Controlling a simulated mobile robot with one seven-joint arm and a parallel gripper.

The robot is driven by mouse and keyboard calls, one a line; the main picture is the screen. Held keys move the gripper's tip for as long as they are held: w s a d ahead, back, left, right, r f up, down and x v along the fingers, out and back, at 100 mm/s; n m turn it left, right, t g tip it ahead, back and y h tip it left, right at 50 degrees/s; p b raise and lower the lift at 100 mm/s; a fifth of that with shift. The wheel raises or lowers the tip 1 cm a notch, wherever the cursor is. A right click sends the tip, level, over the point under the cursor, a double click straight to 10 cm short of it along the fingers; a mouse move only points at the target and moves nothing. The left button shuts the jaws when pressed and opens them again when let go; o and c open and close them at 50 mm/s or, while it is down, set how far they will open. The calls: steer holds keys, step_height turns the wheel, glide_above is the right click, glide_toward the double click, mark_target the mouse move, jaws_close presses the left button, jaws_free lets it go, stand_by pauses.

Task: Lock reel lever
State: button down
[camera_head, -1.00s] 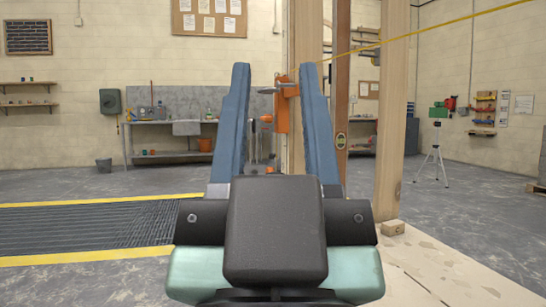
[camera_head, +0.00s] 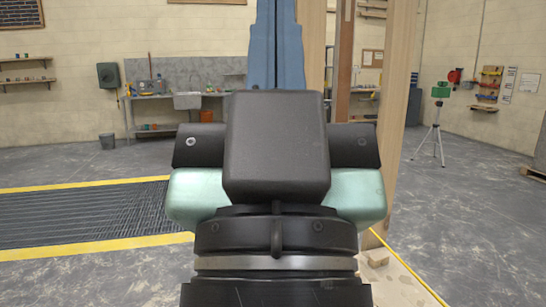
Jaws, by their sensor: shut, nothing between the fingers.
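My gripper (camera_head: 277,8) points up and away in the middle of the view. Its two blue fingers are together and hold nothing that shows; their tips run out of the top edge. The reel and its lever do not show now; the fingers and the top edge of the picture cover the place by the wooden post (camera_head: 312,40) where an orange fitting showed before. Whether the fingertips touch anything cannot be seen.
A second wooden post (camera_head: 398,110) stands right of my gripper. A green device on a tripod (camera_head: 437,125) stands farther right. A steel sink bench (camera_head: 187,101) is at the back wall. A yellow-edged floor grate (camera_head: 80,215) lies left. The grey floor at right is mostly open.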

step_height(320, 180, up, 20)
steer(key=p, duration=1.7)
steer(key=shift+r+p, duration=0.15)
steer(key=shift+p, duration=0.2)
